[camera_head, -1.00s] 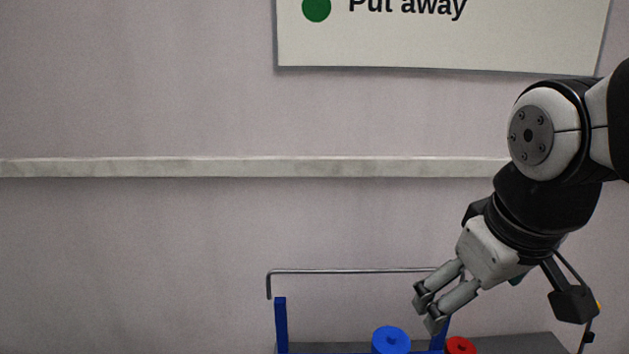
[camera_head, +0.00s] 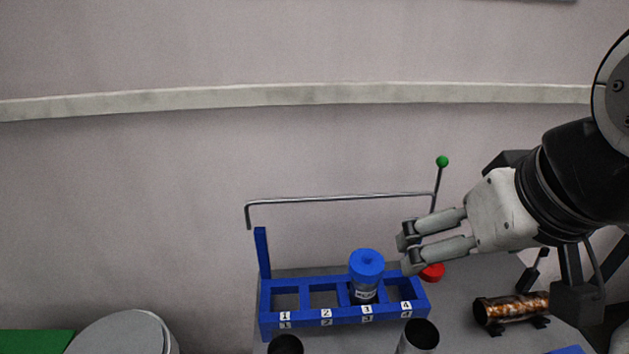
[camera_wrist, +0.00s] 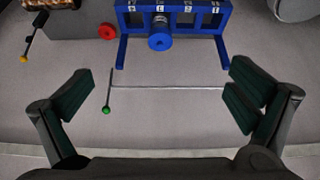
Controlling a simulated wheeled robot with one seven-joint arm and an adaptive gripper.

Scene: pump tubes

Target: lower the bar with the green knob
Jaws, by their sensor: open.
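The thin grey metal bar (camera_head: 330,198) is raised above the blue rack (camera_head: 345,318) and runs across its width in the head view. Its right end has an upright handle with a green knob (camera_head: 442,161). In the wrist view the bar (camera_wrist: 170,87) and the green knob (camera_wrist: 106,110) show between my finger pads, the knob nearer the left one. My gripper (camera_head: 406,248) is open and empty, to the right of the rack, lower than the knob and in front of it. A blue-capped tube (camera_head: 366,275) stands in slot 3; it also shows in the wrist view (camera_wrist: 160,40).
A red cap (camera_head: 432,272) lies right of the rack. A tube with mottled brown contents (camera_head: 512,307) rests on a stand at the right. Dark open cylinders (camera_head: 418,337) stand in front. A grey round container (camera_head: 125,335) and green surface (camera_head: 36,342) are at left.

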